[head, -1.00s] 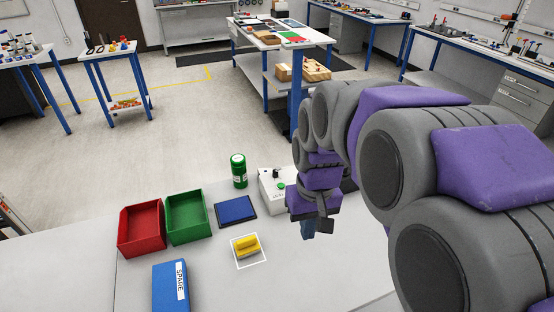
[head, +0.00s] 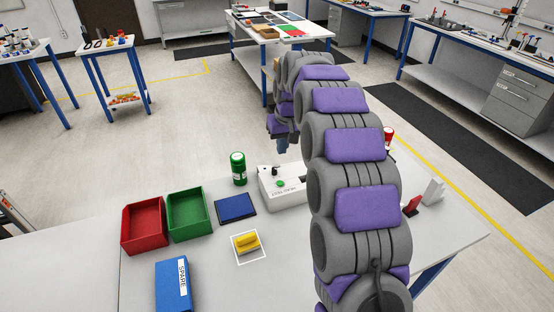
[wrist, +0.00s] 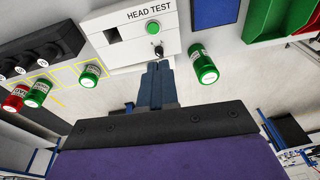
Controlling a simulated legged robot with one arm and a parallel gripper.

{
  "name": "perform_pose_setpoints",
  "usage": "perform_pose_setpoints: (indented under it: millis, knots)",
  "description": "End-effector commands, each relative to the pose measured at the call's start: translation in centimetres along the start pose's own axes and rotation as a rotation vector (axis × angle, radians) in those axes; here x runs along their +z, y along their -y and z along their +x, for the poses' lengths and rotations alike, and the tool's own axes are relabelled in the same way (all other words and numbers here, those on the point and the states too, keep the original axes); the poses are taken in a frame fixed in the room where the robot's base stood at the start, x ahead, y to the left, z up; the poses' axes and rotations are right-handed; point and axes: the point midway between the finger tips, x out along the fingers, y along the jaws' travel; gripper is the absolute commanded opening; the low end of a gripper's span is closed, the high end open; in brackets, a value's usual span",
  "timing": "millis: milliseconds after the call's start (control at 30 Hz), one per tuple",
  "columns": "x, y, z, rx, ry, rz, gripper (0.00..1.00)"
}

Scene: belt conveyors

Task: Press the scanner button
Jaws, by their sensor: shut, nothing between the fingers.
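A white box (head: 270,185) with a green button (head: 281,183) and a small black knob stands on the near table; my arm hides its right part. In the wrist view the box (wrist: 140,48) is lettered "HEAD TEST", with the green button (wrist: 168,28), the black knob (wrist: 160,51) and a dark square window. No label reading "scanner" is legible. My gripper (head: 282,147) appears above and beyond the box in the head view. In the wrist view its fingers (wrist: 157,66) are together and empty, pointing toward the knob and button side, apart from the button.
A green can (head: 238,168) stands left of the box. A blue pad (head: 235,208), green bin (head: 188,212), red bin (head: 144,225), yellow block (head: 246,242) and blue SPARE box (head: 172,285) are further left. Several cans and a black holder (wrist: 40,65) show in the wrist view.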

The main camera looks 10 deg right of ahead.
Motion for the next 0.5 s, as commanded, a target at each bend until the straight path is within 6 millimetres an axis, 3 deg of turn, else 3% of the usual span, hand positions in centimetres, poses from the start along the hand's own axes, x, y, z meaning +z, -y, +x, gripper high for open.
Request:
perform_pose_setpoints:
  millis: [200,500]
  knots:
    - [-4.7,-1.5,2.6,0.01,-0.041,-0.013,0.0]
    - [-9.4,-3.3,6.0,0.031,-0.095,-0.031,0.0]
